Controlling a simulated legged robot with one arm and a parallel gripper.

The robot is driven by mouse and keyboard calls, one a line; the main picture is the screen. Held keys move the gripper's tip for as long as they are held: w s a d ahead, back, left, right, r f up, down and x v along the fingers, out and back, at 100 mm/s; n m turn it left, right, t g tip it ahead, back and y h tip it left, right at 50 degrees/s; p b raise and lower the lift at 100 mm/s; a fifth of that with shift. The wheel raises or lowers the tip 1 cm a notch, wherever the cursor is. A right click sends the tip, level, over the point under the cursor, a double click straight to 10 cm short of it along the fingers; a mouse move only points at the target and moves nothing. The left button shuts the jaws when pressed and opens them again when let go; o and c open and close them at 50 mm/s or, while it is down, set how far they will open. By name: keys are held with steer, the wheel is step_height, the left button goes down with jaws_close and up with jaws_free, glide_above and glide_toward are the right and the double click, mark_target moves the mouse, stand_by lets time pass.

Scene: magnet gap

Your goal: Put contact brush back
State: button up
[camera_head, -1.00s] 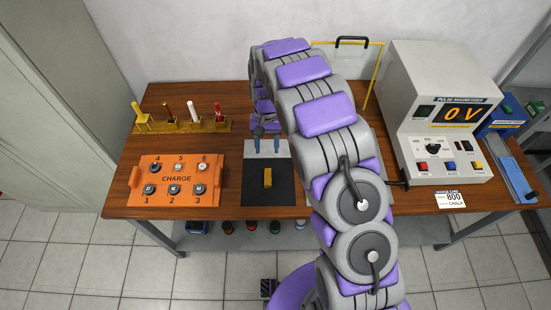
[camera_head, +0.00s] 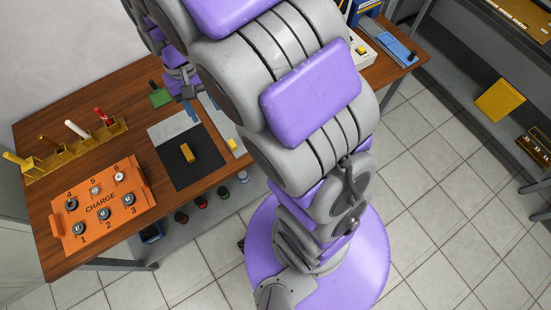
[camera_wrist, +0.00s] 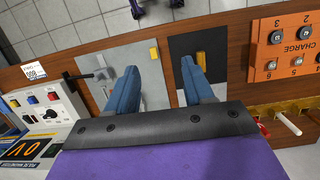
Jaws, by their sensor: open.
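My gripper (camera_wrist: 171,58) has two blue fingers spread apart with nothing between them. It hangs above the bench, between the grey plate (camera_wrist: 124,88) and the black mat (camera_wrist: 182,43) in the wrist view. In the head view the gripper (camera_head: 189,108) is near the back of these. A brass-coloured block (camera_head: 187,153) lies on the black mat; it also shows in the wrist view (camera_wrist: 201,65). A small yellow piece (camera_head: 232,145) sits on the grey plate. A yellow rack (camera_head: 75,152) holds tools with yellow, brown, white and red handles. I cannot tell which thing is the contact brush.
An orange CHARGE panel (camera_head: 102,205) with several numbered posts lies at the bench's front left. The pulse magnetizer (camera_wrist: 50,118) stands on the plate's other side. A green object (camera_head: 160,98) lies near the gripper. My arm hides much of the bench's right side.

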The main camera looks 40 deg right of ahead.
steer(key=s+d+r, duration=0.2)
steer(key=s, duration=0.9)
steer(key=s+d+r, duration=0.2)
steer(key=s, duration=1)
steer(key=shift+s+d+r+n+t, duration=0.25)
steer(key=shift+n+t, duration=0.05)
steer(key=shift+n, duration=0.1)
